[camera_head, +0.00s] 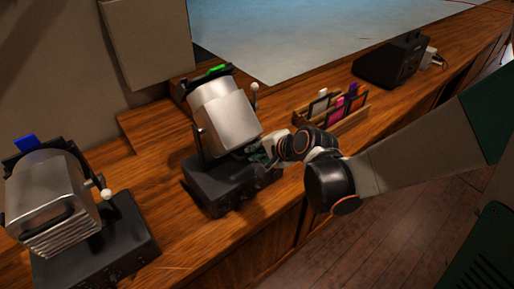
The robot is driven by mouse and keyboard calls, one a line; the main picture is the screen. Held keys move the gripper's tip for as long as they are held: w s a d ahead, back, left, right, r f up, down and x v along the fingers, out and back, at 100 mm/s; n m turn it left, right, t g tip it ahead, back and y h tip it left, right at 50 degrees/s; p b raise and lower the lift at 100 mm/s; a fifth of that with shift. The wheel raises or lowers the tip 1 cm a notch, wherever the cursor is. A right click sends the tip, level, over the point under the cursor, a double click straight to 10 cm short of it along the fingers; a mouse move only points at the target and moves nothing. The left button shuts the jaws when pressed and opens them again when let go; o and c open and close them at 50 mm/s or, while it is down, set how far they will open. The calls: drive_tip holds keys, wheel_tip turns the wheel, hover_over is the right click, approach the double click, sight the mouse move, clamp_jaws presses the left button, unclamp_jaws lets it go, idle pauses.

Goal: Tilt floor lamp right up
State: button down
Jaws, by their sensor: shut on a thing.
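Two silver lamps on black bases stand on the wooden desk. The right floor lamp (225,122) is in the middle of the view, tilted on its black base (222,190), with a green tab (217,69) at its top and a pale knob on its right side. My gripper (262,152) is at the lamp's lower right side, close above the base. It is shut on a part of this lamp, but its fingers are small and dark, so the exact part is hard to tell. The left lamp (50,200) has a blue tab (27,143) and a pale knob, and stands apart from my gripper.
A wooden rack (345,122) with coloured cards stands right of my gripper. A black box (392,60) is at the back right. A pale blue surface (285,40) lies behind the desk (155,205).

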drive_tip(key=shift+s+d+f, duration=0.1)
drive_tip(key=shift+s+f, duration=0.2)
drive_tip(key=shift+f, duration=0.05)
drive_tip(key=c, duration=1.9)
unclamp_jaws()
drive_tip(key=shift+w, duration=0.2)
drive_tip(key=shift+r, duration=0.1)
drive_tip(key=shift+v, duration=5.95)
